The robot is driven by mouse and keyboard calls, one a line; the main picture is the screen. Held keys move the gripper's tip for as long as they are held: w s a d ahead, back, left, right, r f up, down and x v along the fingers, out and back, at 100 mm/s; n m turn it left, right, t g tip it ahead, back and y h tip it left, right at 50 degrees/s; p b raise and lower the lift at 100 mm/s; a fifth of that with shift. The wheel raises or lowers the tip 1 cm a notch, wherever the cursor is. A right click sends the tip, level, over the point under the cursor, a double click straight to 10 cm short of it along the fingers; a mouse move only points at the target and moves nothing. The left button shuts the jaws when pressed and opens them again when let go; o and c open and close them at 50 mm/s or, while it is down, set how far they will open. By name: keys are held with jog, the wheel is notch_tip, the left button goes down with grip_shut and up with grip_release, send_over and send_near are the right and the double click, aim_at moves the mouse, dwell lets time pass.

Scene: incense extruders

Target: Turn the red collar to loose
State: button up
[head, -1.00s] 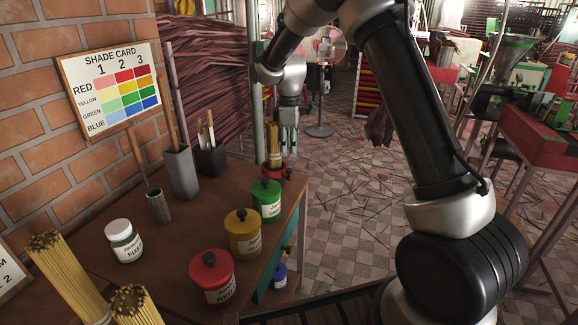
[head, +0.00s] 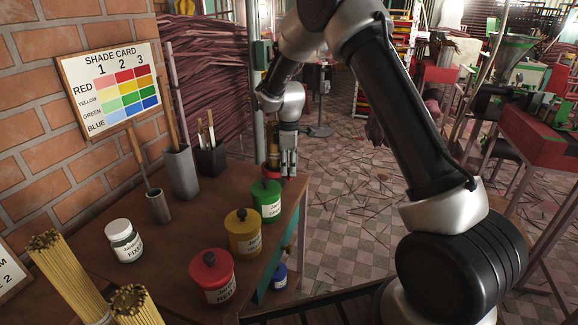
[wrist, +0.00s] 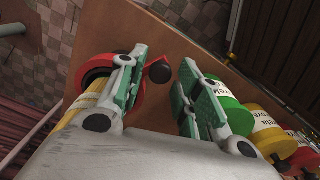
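The red collar (wrist: 92,66) is a ring around a bundle of yellow sticks (wrist: 88,103) at the far corner of the table. A short arm with a dark knob (wrist: 160,70) sticks out from it. My gripper (wrist: 164,62) is open, its green-padded fingers pointing down. In the wrist view the knob lies between the fingertips, with a gap on both sides. The left finger covers part of the collar. In the head view my gripper (head: 289,170) stands at the collar and hides most of it.
The green jar (head: 266,200) stands close beside the gripper, with the yellow jar (head: 243,233) and red jar (head: 212,275) nearer. Tool holders (head: 180,172) stand to the left. A blue jar (head: 280,276) sits lower, below the table edge.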

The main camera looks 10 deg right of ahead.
grip_shut()
jog(key=shift+s+a+m, duration=0.15)
jog(key=shift+a+m, duration=0.35)
jog(key=shift+m, duration=0.3)
jog(key=shift+s+a+m, duration=0.15)
jog(key=shift+a+m, duration=0.35)
jog(key=shift+m, duration=0.3)
jog(key=shift+o, duration=2.2)
grip_release()
notch_tip(320, 180, up, 12)
